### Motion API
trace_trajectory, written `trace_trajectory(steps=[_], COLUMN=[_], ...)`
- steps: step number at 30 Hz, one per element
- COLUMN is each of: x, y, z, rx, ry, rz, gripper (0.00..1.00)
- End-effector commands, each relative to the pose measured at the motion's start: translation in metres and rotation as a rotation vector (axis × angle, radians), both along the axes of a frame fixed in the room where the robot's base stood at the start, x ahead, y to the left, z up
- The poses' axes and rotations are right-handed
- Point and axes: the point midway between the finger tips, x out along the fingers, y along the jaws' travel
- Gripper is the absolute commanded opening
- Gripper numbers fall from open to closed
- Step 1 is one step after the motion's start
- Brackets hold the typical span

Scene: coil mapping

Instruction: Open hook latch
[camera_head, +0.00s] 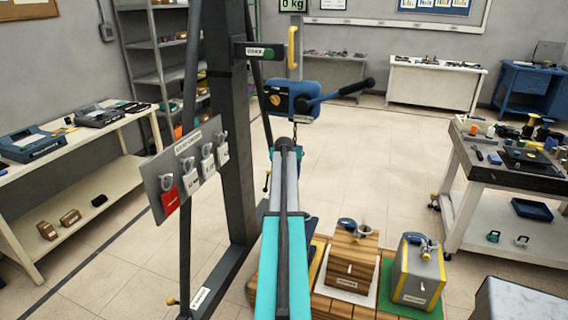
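A blue lever hoist (292,101) with a yellow round part and a black-gripped lever hangs from the dark stand. A short chain (296,131) runs down from it and goes out of sight behind my arm. I cannot make out the hook or its latch; the area below the hoist is covered by my arm. My teal and grey arm reaches up from the bottom middle and ends visually just under the hoist. The fingers of my gripper do not show.
The dark stand (232,150) carries a tag board (185,167) left of my arm. A wooden block (349,262) and a grey-yellow block (418,272) with lifting rings stand at lower right. Benches stand left (110,222) and right (500,228). The floor between (385,165) is clear.

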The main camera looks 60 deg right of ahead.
Motion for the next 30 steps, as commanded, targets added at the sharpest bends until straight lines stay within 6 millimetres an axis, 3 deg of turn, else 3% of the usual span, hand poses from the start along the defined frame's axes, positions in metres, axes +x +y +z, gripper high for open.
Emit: trace_trajectory(steps=[13,14,16,30], x=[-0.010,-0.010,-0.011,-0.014], y=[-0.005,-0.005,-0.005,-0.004], z=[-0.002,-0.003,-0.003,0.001], rx=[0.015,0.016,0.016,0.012], ry=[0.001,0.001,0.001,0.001], rz=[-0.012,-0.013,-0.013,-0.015], gripper=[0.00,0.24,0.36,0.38])
